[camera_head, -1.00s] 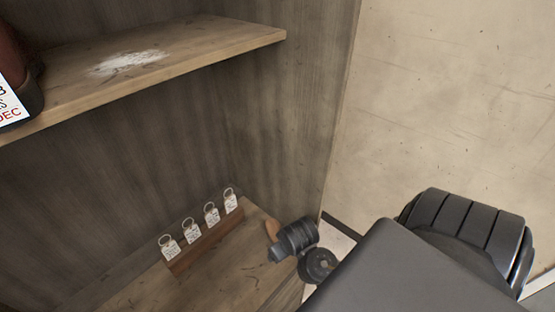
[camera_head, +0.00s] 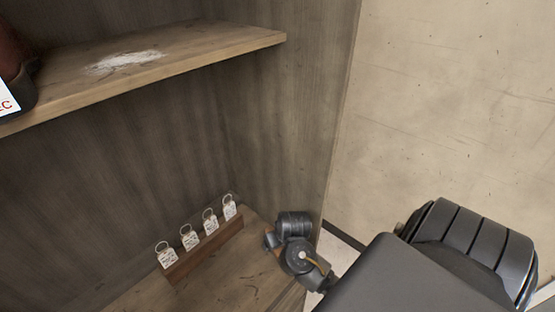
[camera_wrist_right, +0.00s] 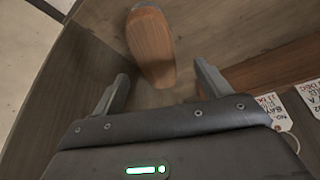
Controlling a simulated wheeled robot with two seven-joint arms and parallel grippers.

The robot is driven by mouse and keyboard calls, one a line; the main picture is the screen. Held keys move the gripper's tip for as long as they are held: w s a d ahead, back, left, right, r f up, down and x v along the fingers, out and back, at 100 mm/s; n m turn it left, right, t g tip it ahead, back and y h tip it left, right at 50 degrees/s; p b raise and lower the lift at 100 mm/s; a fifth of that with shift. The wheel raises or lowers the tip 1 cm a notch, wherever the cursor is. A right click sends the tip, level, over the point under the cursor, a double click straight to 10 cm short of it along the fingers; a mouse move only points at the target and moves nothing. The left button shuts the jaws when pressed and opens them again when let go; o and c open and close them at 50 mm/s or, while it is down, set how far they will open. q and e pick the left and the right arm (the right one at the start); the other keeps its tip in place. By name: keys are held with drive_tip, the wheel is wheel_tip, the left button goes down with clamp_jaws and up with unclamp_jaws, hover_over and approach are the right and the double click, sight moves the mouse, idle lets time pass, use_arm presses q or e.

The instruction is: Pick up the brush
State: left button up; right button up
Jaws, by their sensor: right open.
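The brush (camera_wrist_right: 152,42) shows in the right wrist view as a rounded brown wooden piece, lying on the wooden shelf board. Its near end narrows toward my right gripper. My right gripper (camera_wrist_right: 161,75) is open, with one finger on each side of the brush's near end. Whether the fingers touch it, I cannot tell. In the head view my right wrist (camera_head: 294,240) is low over the lower shelf's right end and hides most of the brush. Any bristles are hidden. My left gripper is not in view.
A wooden rack (camera_head: 207,250) with several white key tags stands on the lower shelf (camera_head: 235,279), left of my right wrist. The upper shelf (camera_head: 190,52) carries a white powdery patch and a dark container (camera_head: 22,85). The cabinet side wall (camera_head: 325,100) is close on the right.

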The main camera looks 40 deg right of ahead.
drive_tip(key=b+x, duration=0.1)
drive_tip(key=x, duration=0.1)
drive_tip(key=b+x, duration=0.1)
drive_tip(key=x, duration=0.1)
drive_tip(key=shift+d+f, duration=0.25)
drive_tip(key=shift+f, duration=0.05)
drive_tip(key=shift+w+f+b, duration=0.2)
drive_tip(key=shift+f+b, duration=0.05)
drive_tip(key=shift+b, duration=0.1)
drive_tip(key=shift+d, duration=0.1)
drive_tip(key=shift+s, duration=0.1)
drive_tip(key=c, duration=1.2)
drive_tip(key=shift+r, duration=0.1)
